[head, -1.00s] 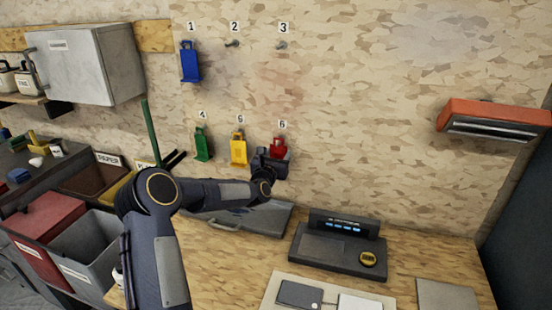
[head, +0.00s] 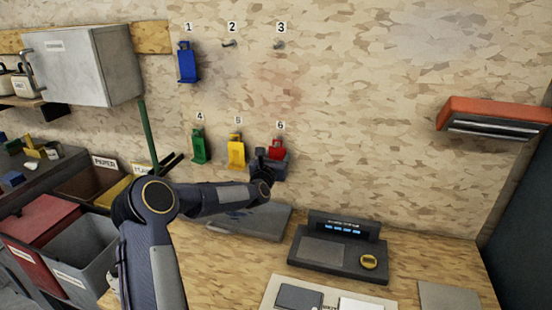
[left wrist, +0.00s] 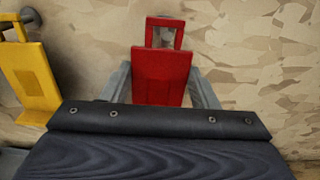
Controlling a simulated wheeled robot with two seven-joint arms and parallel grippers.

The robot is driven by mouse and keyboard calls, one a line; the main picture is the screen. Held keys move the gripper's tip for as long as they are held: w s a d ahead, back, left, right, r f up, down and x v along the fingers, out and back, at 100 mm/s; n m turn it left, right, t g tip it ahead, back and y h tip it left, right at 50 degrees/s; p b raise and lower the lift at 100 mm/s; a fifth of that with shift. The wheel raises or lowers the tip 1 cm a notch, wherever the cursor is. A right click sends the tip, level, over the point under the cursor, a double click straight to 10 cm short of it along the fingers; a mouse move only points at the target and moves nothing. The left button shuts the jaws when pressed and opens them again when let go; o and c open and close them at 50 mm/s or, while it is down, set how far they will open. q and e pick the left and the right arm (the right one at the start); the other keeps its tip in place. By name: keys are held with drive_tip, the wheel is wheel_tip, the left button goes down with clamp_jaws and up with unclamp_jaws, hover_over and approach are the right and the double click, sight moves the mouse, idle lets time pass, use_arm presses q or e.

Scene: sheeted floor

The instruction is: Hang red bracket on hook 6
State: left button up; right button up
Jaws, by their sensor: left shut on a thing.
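The red bracket (head: 277,149) is at the wall just below the label 6 (head: 280,125). My left gripper (head: 272,160) is shut on its lower part. In the left wrist view the red bracket (left wrist: 163,75) stands upright between the two grey fingers, its open loop at the top. My right gripper is not in view.
The yellow bracket (head: 236,152) hangs close to the left of my gripper, with the green bracket (head: 201,147) beyond it. A blue bracket (head: 188,63) hangs at 1. Hooks 2 (head: 230,43) and 3 (head: 279,45) are bare. A grey case (head: 250,221) lies below.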

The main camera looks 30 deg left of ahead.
use_arm(q)
drive_tip(key=o, duration=1.2)
drive_tip(key=shift+c, duration=0.2)
drive_tip(key=shift+f, duration=0.1)
drive_tip(key=shift+s, duration=0.2)
drive_tip(key=s+d+r+m+g+h+b, duration=0.1)
drive_tip(key=s+d+m+g+h, duration=0.1)
drive_tip(key=s+d+m, duration=0.7)
drive_tip(key=s+d+r+m+g+h+b, duration=0.1)
drive_tip(key=s+d+m+g+h+b, duration=0.15)
drive_tip(key=s+d+m, duration=0.55)
drive_tip(key=s+d+f+m+g+h, duration=0.1)
drive_tip(key=s+d+f+m+g, duration=0.1)
drive_tip(key=s+m, duration=0.4)
drive_tip(key=s+d+f+m+g+h, duration=0.1)
drive_tip(key=s+f+m+g, duration=0.2)
drive_tip(key=s+m, duration=0.4)
drive_tip(key=s+d+f+m+g+h, duration=0.1)
drive_tip(key=s+m, duration=0.6)
drive_tip(key=s, duration=1.1)
drive_tip(key=shift+d+f+g+p, duration=0.45)
drive_tip(key=shift+d+f+g, duration=0.3)
drive_tip(key=shift+d+f, duration=0.1)
